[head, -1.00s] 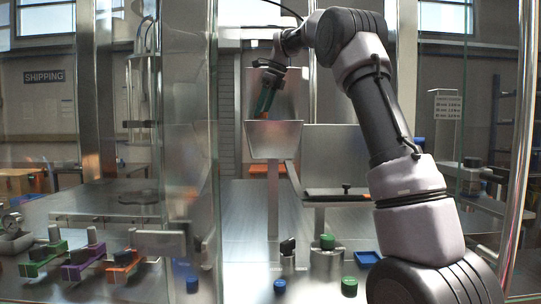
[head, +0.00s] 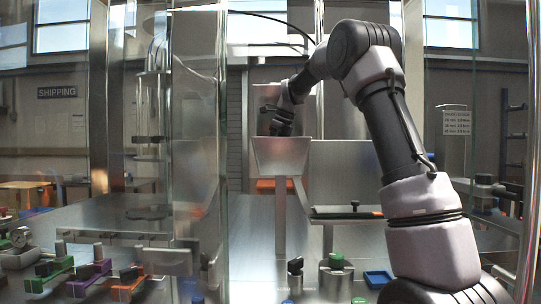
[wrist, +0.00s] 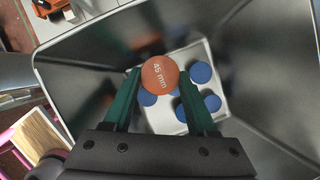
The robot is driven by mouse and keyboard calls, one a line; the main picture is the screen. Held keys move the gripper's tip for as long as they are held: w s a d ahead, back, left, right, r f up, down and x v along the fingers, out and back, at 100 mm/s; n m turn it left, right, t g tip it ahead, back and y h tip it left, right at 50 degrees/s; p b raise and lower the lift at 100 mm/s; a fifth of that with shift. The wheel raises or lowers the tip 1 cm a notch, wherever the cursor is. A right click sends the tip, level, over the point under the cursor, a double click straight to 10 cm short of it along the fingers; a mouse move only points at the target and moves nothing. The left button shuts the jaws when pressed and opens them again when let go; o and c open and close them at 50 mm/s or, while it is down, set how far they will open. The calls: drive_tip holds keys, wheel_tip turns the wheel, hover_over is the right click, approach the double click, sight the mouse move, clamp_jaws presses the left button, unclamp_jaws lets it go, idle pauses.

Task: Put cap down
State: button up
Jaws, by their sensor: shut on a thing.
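My gripper (wrist: 160,88) has green fingers shut on an orange cap (wrist: 160,75) marked "45 mm" in the wrist view. The cap is held over the inside of a grey metal hopper (wrist: 90,65). Several blue caps (wrist: 202,72) lie on the pale bottom of the hopper, below the held cap. In the head view the hopper (head: 281,155) stands in the middle, and the dark end of my arm reaches down behind its front wall. The fingers and the orange cap are hidden there.
Green (head: 49,275), purple (head: 90,279) and orange clamps stand at lower left. A glass panel with metal posts stands left of the hopper.

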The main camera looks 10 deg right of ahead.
drive_tip(key=shift+f, duration=0.5)
drive_tip(key=shift+f, duration=0.1)
drive_tip(key=o, duration=1.3)
